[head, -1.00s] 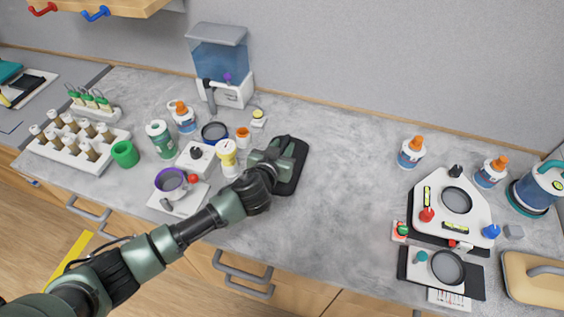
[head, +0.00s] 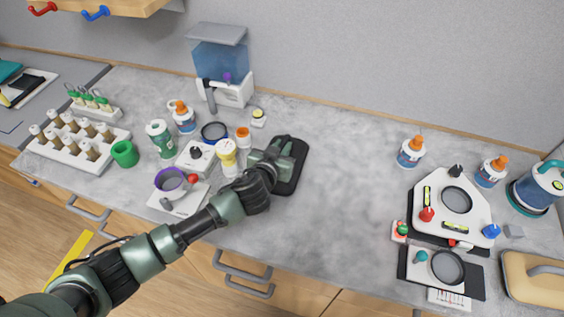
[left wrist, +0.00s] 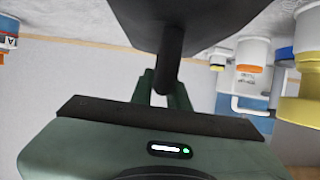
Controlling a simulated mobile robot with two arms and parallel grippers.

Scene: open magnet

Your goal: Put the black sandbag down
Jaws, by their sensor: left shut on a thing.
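The black sandbag (head: 299,155) is a dark, rounded flat shape in the middle of the grey counter in the head view. My left gripper (head: 284,157) is over it and covers part of it. In the left wrist view the dark sandbag (left wrist: 160,18) fills the top middle, and its narrow black handle sits between the green fingers of my left gripper (left wrist: 162,92). The fingers are shut on that handle. The sandbag looks at or very close to the counter surface; I cannot tell whether it touches. My right gripper is not in view.
Close on the left are a yellow-and-white bottle (head: 228,155), an orange-capped jar (head: 242,136) and a white stirrer device (head: 196,158). A water tank (head: 222,62) stands behind. The counter (head: 345,190) is clear to the right, up to a white levelled device (head: 478,212).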

